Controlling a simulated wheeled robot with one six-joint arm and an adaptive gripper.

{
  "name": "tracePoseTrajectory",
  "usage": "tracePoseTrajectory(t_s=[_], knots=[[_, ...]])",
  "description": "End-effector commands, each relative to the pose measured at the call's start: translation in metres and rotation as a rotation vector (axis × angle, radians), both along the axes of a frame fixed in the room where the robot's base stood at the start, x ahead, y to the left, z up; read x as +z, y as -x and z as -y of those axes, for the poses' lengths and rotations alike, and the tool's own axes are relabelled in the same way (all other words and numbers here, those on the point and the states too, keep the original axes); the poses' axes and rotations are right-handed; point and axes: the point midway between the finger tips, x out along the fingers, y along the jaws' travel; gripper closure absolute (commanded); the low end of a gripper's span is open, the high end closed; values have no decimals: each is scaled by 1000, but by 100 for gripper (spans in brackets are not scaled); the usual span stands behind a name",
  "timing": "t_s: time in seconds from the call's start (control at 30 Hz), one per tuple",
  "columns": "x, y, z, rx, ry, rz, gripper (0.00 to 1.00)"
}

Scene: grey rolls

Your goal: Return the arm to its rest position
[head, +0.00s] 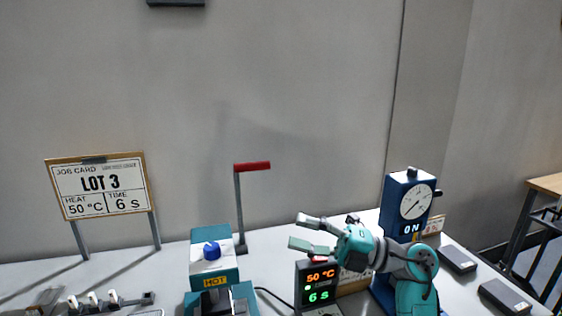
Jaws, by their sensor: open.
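My gripper (306,232) is open and empty. It hangs above the bench (268,262), with its fingers pointing left, over a display box (319,288) that reads 50 °C and 6 s. My arm (415,275) comes up from the lower right, in front of a blue device (400,195) with a round dial and an ON sign. The lower part of my arm is out of the picture.
A teal machine (213,270) with a blue knob and HOT label stands left of my gripper, beside a red-handled lever (252,167). Dark flat boxes (457,259) lie at right. The space above is clear.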

Motion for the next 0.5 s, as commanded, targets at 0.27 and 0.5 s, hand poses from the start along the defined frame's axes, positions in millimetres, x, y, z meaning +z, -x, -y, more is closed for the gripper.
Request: tracePoseTrajectory(t_s=[0.27, 0.5], knots=[[-53, 44, 2, -14, -212, -85, 50], [-95, 89, 13, -67, -416, -188, 50]])
